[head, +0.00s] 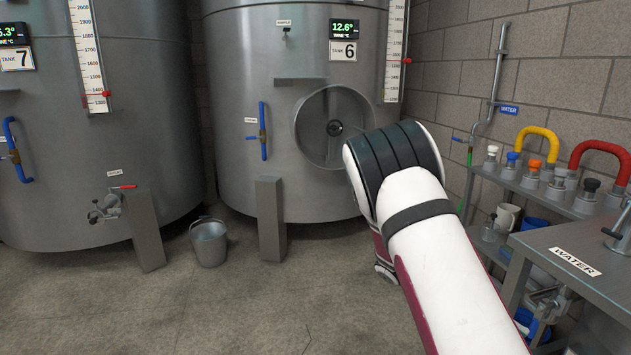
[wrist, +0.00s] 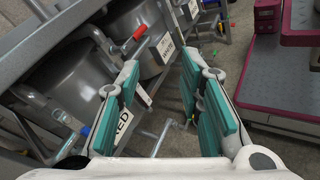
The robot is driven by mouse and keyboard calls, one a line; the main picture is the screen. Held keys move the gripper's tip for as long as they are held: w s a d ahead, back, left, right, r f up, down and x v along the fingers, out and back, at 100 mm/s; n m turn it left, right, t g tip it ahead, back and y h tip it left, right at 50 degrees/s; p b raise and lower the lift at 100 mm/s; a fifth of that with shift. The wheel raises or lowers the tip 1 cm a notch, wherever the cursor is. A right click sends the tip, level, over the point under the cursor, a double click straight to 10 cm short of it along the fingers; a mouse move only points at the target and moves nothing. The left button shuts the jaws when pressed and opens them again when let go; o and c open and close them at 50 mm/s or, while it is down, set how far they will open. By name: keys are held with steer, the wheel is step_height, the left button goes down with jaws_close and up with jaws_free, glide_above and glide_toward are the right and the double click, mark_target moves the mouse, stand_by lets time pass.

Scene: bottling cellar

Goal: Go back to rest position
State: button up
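My gripper (wrist: 165,100) shows in the wrist view with its two fingers well apart and teal pads facing each other. It is open and nothing is between the pads. In the head view my white arm reaches forward from the lower right and bends down at a dark joint; the gripper itself is hidden there. The wrist view looks down past the fingers at the floor, with grey vessels and metal framework on the left.
Steel tanks 7 (head: 70,150) and 6 (head: 235,120) stand at the back. A bucket (head: 208,242) is on the floor by them. A shelf (head: 540,190) with fittings and a metal table (head: 600,262) line the right. Floor at the left front is clear.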

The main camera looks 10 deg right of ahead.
steer(key=s+a+r+m+t+y, duration=0.2)
steer(key=s+a+r+t+y, duration=0.5)
steer(key=s+a+r, duration=0.45)
steer(key=s+a+r+m+t+y, duration=0.1)
steer(key=s+a+r+t+y, duration=0.15)
steer(key=s+a+t, duration=0.55)
step_height(320, 180, up, 31)
steer(key=s+t+p, duration=0.1)
steer(key=s+p, duration=0.1)
steer(key=p, duration=2.8)
steer(key=shift+s+a+t, duration=0.15)
steer(key=shift+a+t, duration=0.15)
steer(key=shift+a, duration=0.1)
steer(key=shift+d, duration=0.1)
